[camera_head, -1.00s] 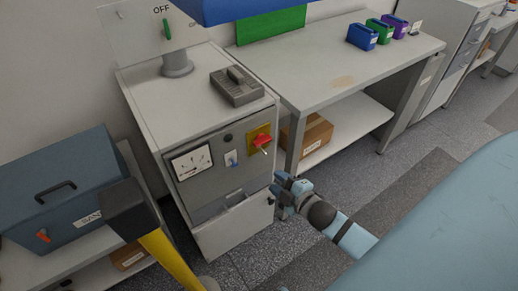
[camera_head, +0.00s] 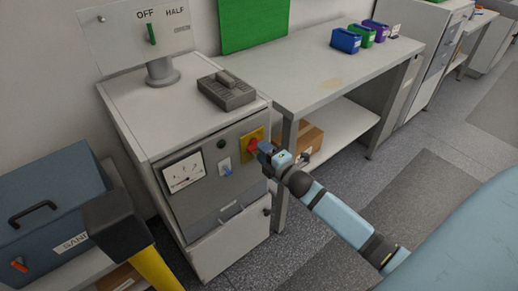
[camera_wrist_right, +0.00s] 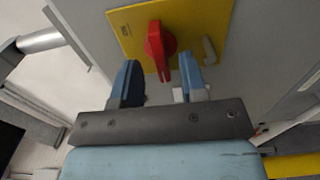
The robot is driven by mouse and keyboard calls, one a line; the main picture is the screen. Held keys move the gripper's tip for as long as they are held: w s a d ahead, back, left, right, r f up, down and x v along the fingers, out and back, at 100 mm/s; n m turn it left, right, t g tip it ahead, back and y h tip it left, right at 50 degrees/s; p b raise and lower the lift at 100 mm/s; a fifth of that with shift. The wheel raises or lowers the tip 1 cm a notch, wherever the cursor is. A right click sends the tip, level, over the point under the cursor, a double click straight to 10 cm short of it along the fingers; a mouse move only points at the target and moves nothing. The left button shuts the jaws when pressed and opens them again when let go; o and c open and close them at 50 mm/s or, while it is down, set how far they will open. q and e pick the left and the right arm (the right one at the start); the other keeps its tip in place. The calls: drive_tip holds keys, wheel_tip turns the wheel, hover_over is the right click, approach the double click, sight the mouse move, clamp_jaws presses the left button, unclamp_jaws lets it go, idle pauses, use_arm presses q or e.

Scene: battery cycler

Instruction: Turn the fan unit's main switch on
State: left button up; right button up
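The grey fan unit cabinet (camera_head: 158,118) stands at the centre left in the head view. On its front panel is a red rotary switch handle on a yellow plate (camera_head: 247,150). In the wrist view the red handle (camera_wrist_right: 158,45) points roughly up and down on the yellow plate (camera_wrist_right: 190,25). My right gripper (camera_head: 266,151) is at the switch. In the wrist view my right gripper (camera_wrist_right: 159,68) is open, one blue finger on each side of the handle's lower end, with gaps showing. My left gripper is not in view.
A sign reading OFF and HALF with a green lever (camera_head: 151,34) stands above.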

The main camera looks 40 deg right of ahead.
drive_tip(key=shift+w+a, duration=0.1)
drive_tip(key=shift+w, duration=1.1)
clamp_jaws()
